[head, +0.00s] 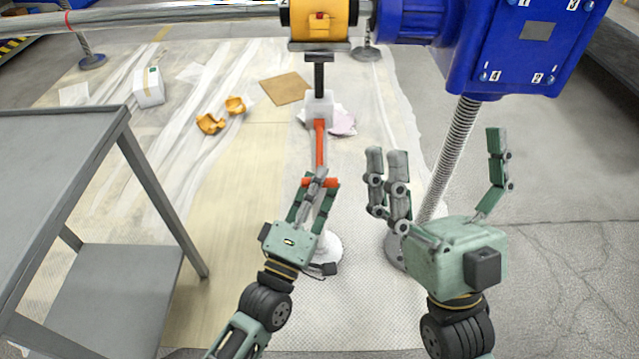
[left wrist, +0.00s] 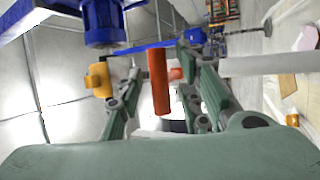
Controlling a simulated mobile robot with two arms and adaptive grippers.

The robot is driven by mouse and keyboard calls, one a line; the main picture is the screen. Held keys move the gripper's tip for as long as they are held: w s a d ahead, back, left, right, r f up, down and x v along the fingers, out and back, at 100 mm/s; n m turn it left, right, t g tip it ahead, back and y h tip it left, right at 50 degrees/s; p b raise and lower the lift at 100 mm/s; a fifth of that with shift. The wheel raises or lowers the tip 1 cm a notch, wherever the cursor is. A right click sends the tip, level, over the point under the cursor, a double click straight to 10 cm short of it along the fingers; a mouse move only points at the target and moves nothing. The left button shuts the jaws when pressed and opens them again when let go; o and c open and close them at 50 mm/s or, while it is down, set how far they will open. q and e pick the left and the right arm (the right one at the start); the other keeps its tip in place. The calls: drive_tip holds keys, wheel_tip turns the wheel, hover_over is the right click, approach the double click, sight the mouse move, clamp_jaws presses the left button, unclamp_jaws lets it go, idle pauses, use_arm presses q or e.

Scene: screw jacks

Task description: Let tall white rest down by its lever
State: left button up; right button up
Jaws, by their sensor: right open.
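The tall white rest stands in the head view, with a white block (head: 320,106) near its top, a dark screw rod (head: 319,78) above it and a round white foot (head: 328,247) below. An orange-red lever (head: 320,145) extends from the block toward me and ends in a crossbar, which also shows in the left wrist view (left wrist: 159,82). My left gripper (head: 319,187) is at the crossbar, its fingers apart on either side with gaps visible in the wrist view. The fingers partly hide the lever's end. My right gripper (head: 440,170) is open and empty, right of the rest.
A yellow collar (head: 320,20) on a long shaft (head: 170,14) is above the rest. A blue housing (head: 530,45) stands on a threaded post (head: 452,150) close to my right gripper. A grey cart (head: 120,270) is at left. Orange pieces (head: 211,124) and cardboard (head: 285,88) lie on the floor.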

use_arm(q)
drive_tip(key=shift+w+d+r, duration=0.15)
drive_tip(key=shift+w, duration=0.1)
clamp_jaws()
idle(0.5)
